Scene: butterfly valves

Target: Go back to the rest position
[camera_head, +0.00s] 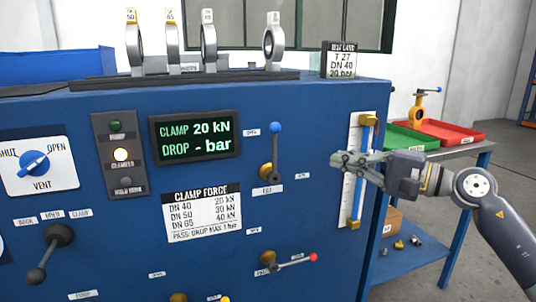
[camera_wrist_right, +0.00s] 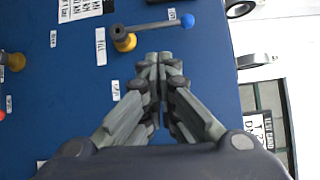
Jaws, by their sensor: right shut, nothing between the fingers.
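My right gripper (camera_head: 345,160) is shut and empty. In the head view it is in front of the right edge of the blue test bench (camera_head: 280,215), beside the valve with the blue-knobbed lever (camera_head: 276,135). In the right wrist view the closed fingertips (camera_wrist_right: 160,62) point at the blue panel, below the yellow valve body (camera_wrist_right: 124,39) with the blue knob (camera_wrist_right: 188,20). The fingers appear apart from that lever. My left gripper is in neither view.
A side table (camera_head: 440,149) with green (camera_head: 408,138) and red (camera_head: 452,131) trays stands right of the bench. A vertical gauge (camera_head: 357,195) is behind the gripper. A red-tipped lever (camera_head: 290,263) projects below. A display (camera_head: 195,136) reads 20 kN. Open floor lies at the right.

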